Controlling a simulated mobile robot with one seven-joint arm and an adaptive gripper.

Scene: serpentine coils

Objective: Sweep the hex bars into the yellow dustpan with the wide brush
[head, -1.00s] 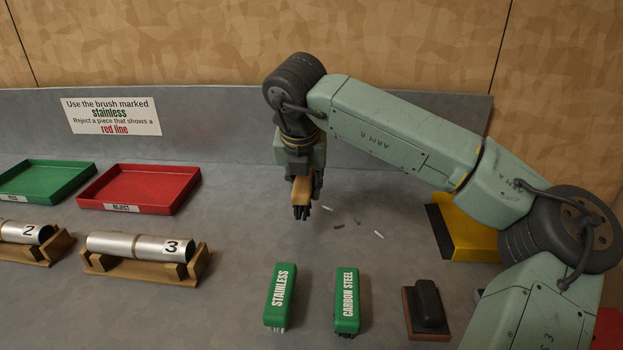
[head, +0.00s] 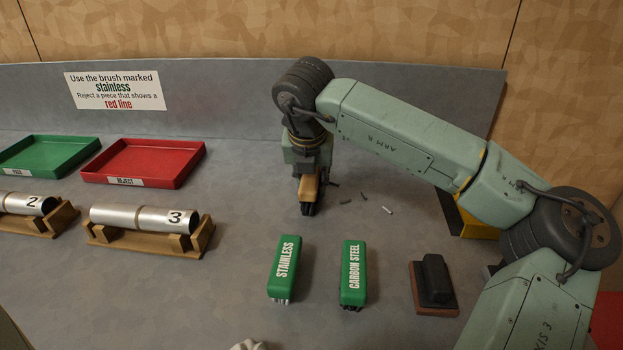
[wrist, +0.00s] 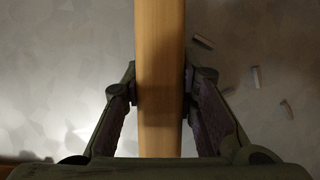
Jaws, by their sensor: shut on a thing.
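My gripper (wrist: 160,98) is shut on the wooden back of the wide brush (wrist: 160,50), one finger on each side. In the head view the wide brush (head: 309,190) hangs under my wrist, dark bristles down, at or close to the bench; I cannot tell whether they touch. Small hex bars (head: 387,210) lie loose on the bench just right of the brush. They also show right of the brush in the wrist view (wrist: 255,77). The yellow dustpan (head: 476,225) is at the right, partly hidden behind my arm.
Green brushes marked STAINLESS (head: 284,266) and CARBON STEEL (head: 353,270) lie in front, with a dark block (head: 435,280) to their right. Tubes on wooden cradles (head: 145,218), a red tray (head: 143,162) and a green tray (head: 48,154) stand left. Bench between bars and dustpan looks clear.

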